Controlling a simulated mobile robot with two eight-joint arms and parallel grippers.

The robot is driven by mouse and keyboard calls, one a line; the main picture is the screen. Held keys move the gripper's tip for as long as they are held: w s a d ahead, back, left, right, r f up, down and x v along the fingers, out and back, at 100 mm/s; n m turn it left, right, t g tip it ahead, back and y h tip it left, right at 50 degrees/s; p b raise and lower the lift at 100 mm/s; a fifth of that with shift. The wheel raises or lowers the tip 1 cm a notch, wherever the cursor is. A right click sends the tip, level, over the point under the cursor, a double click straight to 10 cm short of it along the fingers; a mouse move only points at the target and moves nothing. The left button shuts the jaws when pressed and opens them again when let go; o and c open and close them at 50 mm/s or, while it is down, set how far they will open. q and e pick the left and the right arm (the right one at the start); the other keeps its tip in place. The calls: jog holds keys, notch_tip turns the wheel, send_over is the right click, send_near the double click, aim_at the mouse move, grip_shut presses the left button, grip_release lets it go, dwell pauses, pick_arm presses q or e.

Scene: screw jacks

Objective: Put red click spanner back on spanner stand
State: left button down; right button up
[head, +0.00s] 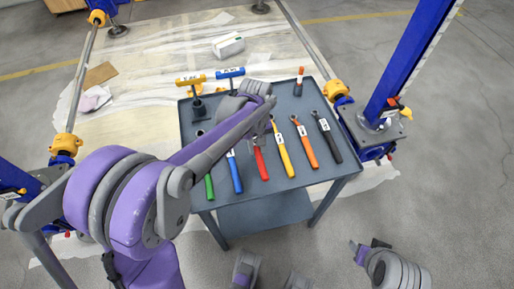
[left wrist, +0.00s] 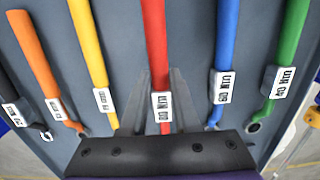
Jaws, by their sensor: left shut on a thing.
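The red spanner (head: 260,162) lies in a row of coloured spanners on a grey metal table (head: 200,119). In the left wrist view the red spanner (left wrist: 155,35), with a white label, runs between the two fingers of my left gripper (left wrist: 160,82). My left gripper is shut on it. In the head view my left forearm and wrist hide the far part of the spanner and the left fingertips. I see no separate spanner stand; the grey table carries the spanners. My right gripper (head: 366,247) is low at the right, apart from the table; its jaw opening is unclear.
Green (head: 209,186) and blue (head: 234,172) spanners lie left of the red one; yellow (head: 283,155), orange (head: 305,145) and black (head: 327,138) lie right. Yellow (head: 190,80) and blue (head: 230,72) T-handled tools stand at the back. Blue posts (head: 408,60) flank the table.

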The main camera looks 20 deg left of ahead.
pick_arm(q)
jog(key=shift+f, duration=0.4)
jog(key=shift+f, duration=0.15)
jog(key=c, duration=0.6)
grip_release()
jog(key=shift+c, duration=0.2)
